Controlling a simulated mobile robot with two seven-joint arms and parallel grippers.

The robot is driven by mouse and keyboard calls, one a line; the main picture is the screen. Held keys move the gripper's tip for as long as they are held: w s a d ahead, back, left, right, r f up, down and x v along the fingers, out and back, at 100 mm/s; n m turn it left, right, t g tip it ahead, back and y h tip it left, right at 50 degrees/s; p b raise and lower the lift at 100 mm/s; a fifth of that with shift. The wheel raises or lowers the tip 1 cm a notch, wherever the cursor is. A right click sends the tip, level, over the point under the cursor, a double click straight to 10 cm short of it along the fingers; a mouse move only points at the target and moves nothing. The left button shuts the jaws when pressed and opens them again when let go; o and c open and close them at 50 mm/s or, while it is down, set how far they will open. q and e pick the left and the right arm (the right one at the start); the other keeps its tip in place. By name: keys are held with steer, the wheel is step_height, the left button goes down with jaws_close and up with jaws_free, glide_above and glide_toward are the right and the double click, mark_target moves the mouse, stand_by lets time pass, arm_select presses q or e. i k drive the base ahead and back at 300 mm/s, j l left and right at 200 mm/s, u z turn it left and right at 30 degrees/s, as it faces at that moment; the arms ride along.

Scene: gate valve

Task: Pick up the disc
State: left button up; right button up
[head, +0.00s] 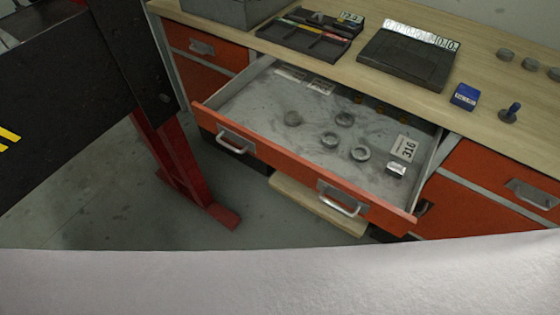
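I cannot tell which one the task calls the disc. Neither of my grippers is in view.
The wooden benchtop (390,92) behind holds a dark organiser tray (305,42), a dark case (405,60), a blue box (465,97) and a blue-handled stamp-like item (510,113). A red-legged stand (185,160) with a black frame stands left of the drawer.

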mark_target(292, 118)
steer(key=l+z, duration=0.1)
steer(key=l, duration=0.25)
steer(key=i+l+z, duration=0.15)
steer(key=l, duration=0.25)
steer(key=i+l+z, duration=0.1)
steer(key=l, duration=0.25)
steer(key=k+l+u, duration=0.1)
steer(key=i+l+z, duration=0.2)
steer(key=k+j, duration=0.05)
steer(key=j, duration=0.05)
